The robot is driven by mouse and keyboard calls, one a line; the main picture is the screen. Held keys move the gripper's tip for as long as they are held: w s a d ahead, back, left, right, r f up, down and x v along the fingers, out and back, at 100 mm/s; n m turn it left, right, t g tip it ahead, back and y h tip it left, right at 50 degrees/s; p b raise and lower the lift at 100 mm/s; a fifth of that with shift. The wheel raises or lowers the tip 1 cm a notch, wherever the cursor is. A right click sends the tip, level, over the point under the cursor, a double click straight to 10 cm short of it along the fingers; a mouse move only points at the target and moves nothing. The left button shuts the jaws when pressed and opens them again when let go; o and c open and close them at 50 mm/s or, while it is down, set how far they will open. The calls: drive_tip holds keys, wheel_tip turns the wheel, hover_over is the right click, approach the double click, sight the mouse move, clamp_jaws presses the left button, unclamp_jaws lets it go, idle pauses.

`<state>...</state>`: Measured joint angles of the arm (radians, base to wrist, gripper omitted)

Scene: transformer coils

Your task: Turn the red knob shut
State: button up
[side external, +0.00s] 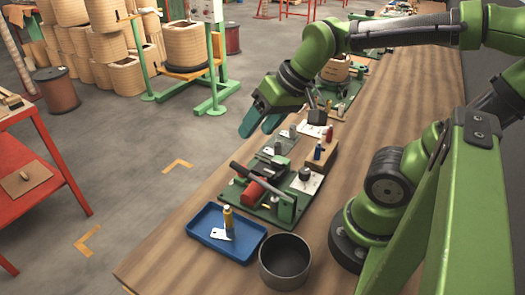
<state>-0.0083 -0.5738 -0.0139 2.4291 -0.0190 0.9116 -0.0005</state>
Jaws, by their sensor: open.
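My gripper (262,124) hangs above the far left edge of the workbench (205,220). Its green fingers are apart with nothing between them. A red block-like part (252,190) sits on the near green board (270,212), under a long dark lever (257,182).
A blue tray (200,234) holding a yellow cylinder (228,217) and a white tag stands at the near edge. A dark round pot (286,276) is beside it. Another loaded green board (345,90) lies farther back.

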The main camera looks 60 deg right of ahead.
drive_tip(key=shift+w+d+f+n+g+h, duration=0.5)
drive_tip(key=shift+w+d+f+n+g, duration=0.7)
drive_tip(key=shift+w+g, duration=2.1)
drive_tip(key=shift+w+d+f+n+g+h, duration=0.75)
drive_tip(key=shift+w+d+g, duration=1)
drive_tip(key=shift+w, duration=2.9)
drive_tip(key=shift+y, duration=0.25)
drive_tip(key=x, duration=1.5)
drive_tip(key=shift+s+a+f, duration=0.2)
drive_tip(key=shift+s+f, duration=0.1)
clamp_jaws()
